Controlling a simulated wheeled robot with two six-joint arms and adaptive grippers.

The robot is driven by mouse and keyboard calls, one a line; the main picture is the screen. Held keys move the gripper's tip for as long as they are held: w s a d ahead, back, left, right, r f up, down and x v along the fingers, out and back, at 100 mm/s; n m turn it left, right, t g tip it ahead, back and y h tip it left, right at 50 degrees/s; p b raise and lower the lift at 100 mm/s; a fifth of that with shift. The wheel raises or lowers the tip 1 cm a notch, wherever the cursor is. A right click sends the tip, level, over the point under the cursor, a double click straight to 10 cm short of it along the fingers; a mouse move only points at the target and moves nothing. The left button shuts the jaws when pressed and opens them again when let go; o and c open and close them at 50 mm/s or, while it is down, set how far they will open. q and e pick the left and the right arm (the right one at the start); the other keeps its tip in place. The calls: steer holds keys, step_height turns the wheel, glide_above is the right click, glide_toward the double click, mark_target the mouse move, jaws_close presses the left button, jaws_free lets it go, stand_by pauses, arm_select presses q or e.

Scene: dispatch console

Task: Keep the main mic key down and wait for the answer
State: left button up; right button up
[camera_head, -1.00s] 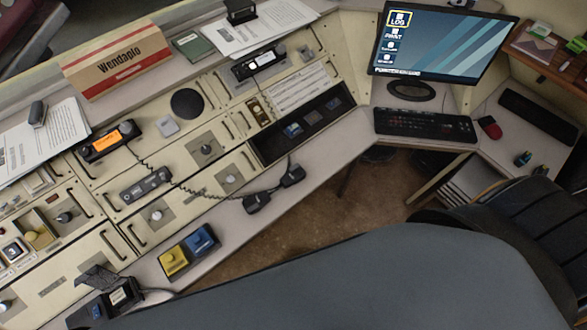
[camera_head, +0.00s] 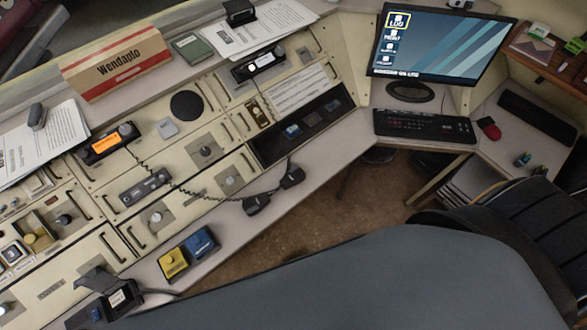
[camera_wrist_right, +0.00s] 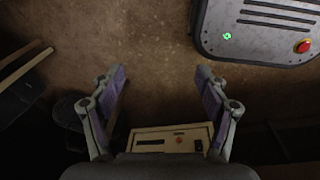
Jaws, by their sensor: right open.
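In the head view, a dark desk unit (camera_head: 120,297) with a raised flap and a cable stands at the lower left. A yellow key block (camera_head: 173,263) and a blue key block (camera_head: 202,243) sit side by side on the desk edge. I cannot tell which of these carries the main mic key, or whether any key is down. My right gripper (camera_wrist_right: 160,85) is open and empty in the right wrist view, above brown floor. Neither gripper shows in the head view, so nothing of mine is seen touching a key.
A radio with an orange display (camera_head: 105,143) and a coiled cord lies on the sloped console. A monitor (camera_head: 440,45) and keyboard (camera_head: 425,126) stand right. A black chair (camera_head: 520,225) takes the lower right.

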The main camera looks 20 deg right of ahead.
steer(key=shift+c, duration=0.4)
